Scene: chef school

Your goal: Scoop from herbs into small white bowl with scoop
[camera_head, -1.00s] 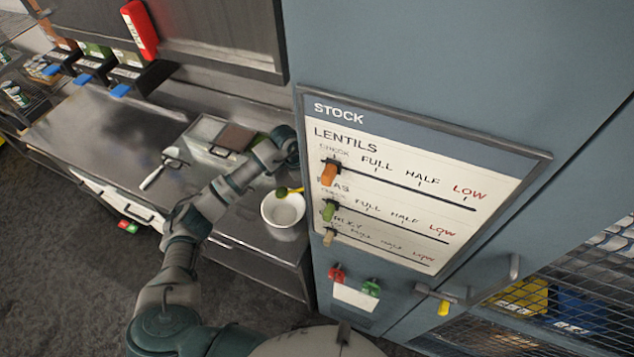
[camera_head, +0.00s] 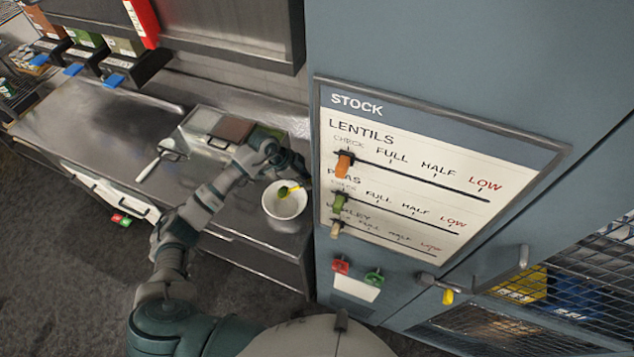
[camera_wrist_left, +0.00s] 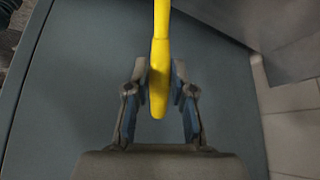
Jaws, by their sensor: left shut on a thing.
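My left gripper (camera_head: 296,166) is seen from behind and above in the head view, beside the stock board. In the left wrist view its two fingers (camera_wrist_left: 159,105) are shut on the yellow handle of the scoop (camera_wrist_left: 159,70). The scoop's yellow part (camera_head: 293,188) shows below the gripper, with a green patch at its end that looks like herbs. This end is over the small white bowl (camera_head: 284,212), which stands upright on the counter's right end. The herbs (camera_head: 268,133) appear as green in the right compartment of the metal tray, partly hidden by my arm. My right gripper is out of view.
The metal tray (camera_head: 188,133) has several compartments. A utensil with a pale handle (camera_head: 147,170) lies left of it on the steel counter (camera_head: 105,125). The blue-grey cabinet with the stock board (camera_head: 430,165) rises close to the bowl's right.

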